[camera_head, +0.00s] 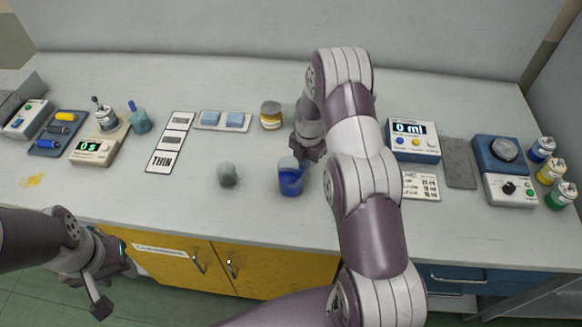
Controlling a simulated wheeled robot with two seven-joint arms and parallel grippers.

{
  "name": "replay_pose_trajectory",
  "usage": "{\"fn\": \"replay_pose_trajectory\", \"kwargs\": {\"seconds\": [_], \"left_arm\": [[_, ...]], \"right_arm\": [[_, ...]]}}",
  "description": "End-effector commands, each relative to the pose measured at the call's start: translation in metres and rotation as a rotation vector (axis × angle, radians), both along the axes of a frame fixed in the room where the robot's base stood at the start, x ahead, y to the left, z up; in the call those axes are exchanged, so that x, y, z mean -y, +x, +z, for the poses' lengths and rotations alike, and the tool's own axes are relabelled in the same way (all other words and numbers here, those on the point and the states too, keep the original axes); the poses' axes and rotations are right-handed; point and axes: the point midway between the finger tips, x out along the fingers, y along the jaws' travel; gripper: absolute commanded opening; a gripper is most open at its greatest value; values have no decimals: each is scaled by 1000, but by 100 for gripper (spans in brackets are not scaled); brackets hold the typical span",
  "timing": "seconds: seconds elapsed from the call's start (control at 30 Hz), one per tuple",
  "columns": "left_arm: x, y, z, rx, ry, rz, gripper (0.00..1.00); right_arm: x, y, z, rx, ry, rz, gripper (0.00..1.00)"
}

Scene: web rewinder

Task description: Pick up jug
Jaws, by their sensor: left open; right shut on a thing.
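The jug (291,183), a small clear vessel with blue liquid, is near the front middle of the counter, upright. My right gripper (303,158) reaches down to the jug's upper right side and is shut on it. The fingertips are partly hidden by the wrist, and I cannot tell whether the jug touches the counter. My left gripper (113,285) is open and empty, low in front of the counter's left front edge.
A grey-green rounded object (227,174) stands just left of the jug. A yellow-labelled jar (270,115) and a tray with blue blocks (208,126) are behind. A 0 ml display unit (413,141) and a scale-like device (508,190) are right. The front left counter is mostly clear.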

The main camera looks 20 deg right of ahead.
Motion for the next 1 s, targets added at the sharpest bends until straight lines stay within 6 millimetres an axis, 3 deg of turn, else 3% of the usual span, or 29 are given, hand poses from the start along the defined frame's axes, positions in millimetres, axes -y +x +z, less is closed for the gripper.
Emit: {"fn": "replay_pose_trajectory", "kwargs": {"seconds": [0.33,0.63,1.0], "left_arm": [[0,0,-3,0,0,0,43],[0,0,-10,0,0,0,43],[0,0,-19,0,0,0,43]], "right_arm": [[0,1,9,1,0,0,0],[0,1,40,3,-1,0,0],[21,-45,69,0,0,-2,0]]}}
